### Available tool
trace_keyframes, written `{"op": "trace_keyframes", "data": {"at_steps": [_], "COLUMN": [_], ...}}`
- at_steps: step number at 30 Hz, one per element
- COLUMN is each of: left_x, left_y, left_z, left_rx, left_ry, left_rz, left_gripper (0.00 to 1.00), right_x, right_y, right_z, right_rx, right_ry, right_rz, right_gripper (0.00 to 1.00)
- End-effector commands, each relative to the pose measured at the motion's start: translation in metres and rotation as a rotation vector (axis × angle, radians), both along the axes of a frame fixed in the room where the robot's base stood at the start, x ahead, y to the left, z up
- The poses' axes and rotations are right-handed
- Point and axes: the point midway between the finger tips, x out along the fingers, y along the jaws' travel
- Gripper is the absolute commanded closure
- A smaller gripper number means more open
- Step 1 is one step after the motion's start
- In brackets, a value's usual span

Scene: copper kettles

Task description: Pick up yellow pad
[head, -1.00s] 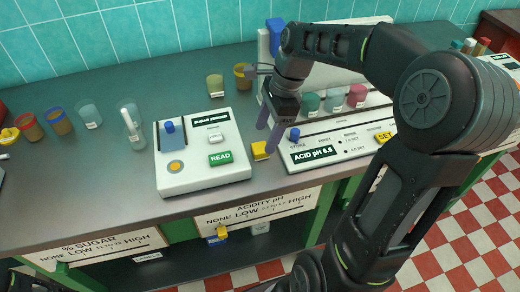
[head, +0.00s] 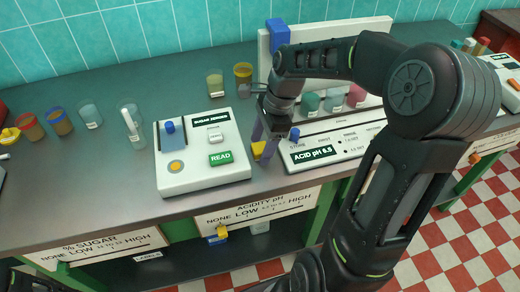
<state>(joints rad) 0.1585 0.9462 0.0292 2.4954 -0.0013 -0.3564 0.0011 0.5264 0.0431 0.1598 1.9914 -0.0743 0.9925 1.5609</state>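The small yellow pad (head: 258,149) lies on the grey counter between the sugar device and the acid pH device. My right gripper (head: 262,148) points down at it, its two pale purple fingers on either side of the pad and partly covering it. The fingers look apart, with the pad in the gap; whether they touch it I cannot tell. My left gripper is not in view.
The white sugar device (head: 200,178) with a green READ button stands left of the pad. The white acid pH device (head: 335,150) stands close on the right. Several cups, one being a blue cup (head: 59,121), stand at left. The counter (head: 110,180) is clear at front left.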

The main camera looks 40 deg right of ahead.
Motion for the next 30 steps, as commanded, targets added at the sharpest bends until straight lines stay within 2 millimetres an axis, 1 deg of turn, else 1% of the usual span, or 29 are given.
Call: {"op": "trace_keyframes", "data": {"at_steps": [1,2,23,30], "left_x": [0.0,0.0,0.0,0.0], "left_y": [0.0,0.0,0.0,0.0], "left_z": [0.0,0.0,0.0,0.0], "left_rx": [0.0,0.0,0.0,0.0], "left_ry": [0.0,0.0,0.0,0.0], "left_rz": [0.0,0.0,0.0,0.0], "left_gripper": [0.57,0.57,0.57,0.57], "right_x": [0.0,0.0,0.0,0.0001], "right_y": [0.0,0.0,0.0,-0.0001], "right_z": [0.0001,0.0001,0.0001,0.0008], "right_rx": [0.0,0.0,0.0,0.0], "right_ry": [0.0,0.0,0.0,0.0], "right_rz": [0.0,0.0,0.0,0.0], "right_gripper": [0.4,0.43,1.0,1.0]}}
